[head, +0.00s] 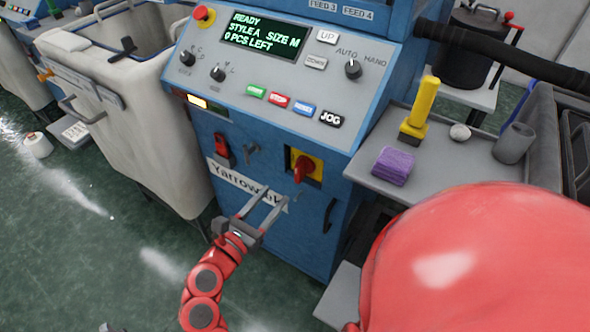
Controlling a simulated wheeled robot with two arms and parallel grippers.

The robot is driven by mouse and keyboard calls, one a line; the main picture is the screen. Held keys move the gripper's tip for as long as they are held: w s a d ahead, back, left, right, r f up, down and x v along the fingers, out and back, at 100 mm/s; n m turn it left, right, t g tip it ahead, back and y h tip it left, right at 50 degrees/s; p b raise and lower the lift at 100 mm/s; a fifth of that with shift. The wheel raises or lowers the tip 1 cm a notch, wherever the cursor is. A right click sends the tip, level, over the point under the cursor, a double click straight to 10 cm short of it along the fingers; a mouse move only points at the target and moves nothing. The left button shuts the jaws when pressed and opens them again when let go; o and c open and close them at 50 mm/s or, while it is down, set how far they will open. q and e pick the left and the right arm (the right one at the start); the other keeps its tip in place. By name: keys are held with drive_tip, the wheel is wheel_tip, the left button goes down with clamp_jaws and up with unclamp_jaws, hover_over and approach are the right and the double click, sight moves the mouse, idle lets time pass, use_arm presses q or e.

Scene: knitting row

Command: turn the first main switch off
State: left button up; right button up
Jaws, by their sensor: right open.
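The main switch (303,168) is a red rotary handle on a yellow plate on the blue front of the nearest machine. Its handle looks roughly upright, leaning slightly. My right gripper (275,196) is open and empty, its two fingers pointing up toward the machine front. It is below and to the left of the switch and appears apart from it. The display (261,35) reads READY, STYLE A, SIZE M, 0 PCS LEFT. My left gripper is not in view.
A white bin (150,120) stands left. A side shelf (437,170) holds a purple block (394,166) and a yellow-handled tool (422,105).

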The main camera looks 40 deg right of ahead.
sight(296, 169)
drive_tip(key=x, duration=1)
drive_tip(key=shift+d, duration=0.2)
clamp_jaws()
